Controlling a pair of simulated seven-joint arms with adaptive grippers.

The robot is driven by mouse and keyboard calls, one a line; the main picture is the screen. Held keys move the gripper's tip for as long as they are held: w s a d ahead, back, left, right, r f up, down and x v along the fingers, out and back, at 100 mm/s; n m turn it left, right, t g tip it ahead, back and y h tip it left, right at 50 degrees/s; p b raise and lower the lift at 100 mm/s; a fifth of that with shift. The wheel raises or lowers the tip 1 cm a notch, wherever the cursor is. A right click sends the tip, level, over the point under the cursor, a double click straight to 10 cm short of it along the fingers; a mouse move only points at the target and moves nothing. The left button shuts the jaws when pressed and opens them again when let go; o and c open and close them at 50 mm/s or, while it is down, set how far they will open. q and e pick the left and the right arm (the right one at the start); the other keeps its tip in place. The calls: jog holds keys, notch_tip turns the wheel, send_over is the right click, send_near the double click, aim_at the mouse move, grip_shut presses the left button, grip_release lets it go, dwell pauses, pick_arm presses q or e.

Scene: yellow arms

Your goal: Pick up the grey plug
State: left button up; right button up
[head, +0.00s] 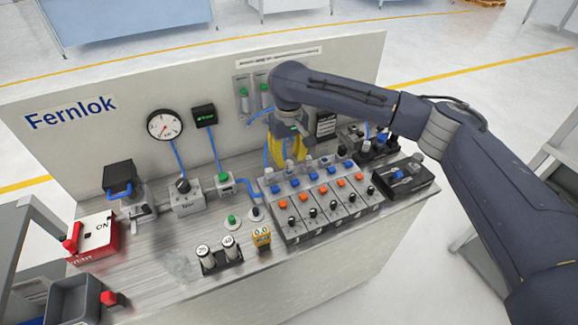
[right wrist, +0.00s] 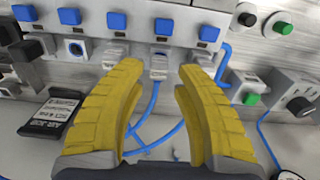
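Several light grey plugs sit in a row along the back of the grey block with blue and orange buttons. In the right wrist view one grey plug (right wrist: 158,68), with a blue cable, shows between the yellow fingers of my right gripper (right wrist: 160,75). Another grey plug (right wrist: 117,54) is beside the fingertip on the left. Which one the task means I cannot tell. In the head view my right gripper (head: 287,150) points down behind the block, its fingers partly hiding the plug row. The fingers are apart, with nothing gripped. My left gripper is not in view.
The button block (head: 320,205) stands in front of the gripper, and the upright Fernlok panel (head: 120,75) rises behind. Blue cables loop below the fingers. A black box (head: 403,176) is at right, and a red switch box (head: 95,237) is at far left.

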aim_at(289, 162)
jog(key=shift+w+f, duration=0.15)
jog(key=shift+f, duration=2.05)
jog(key=shift+o, duration=0.3)
grip_shut()
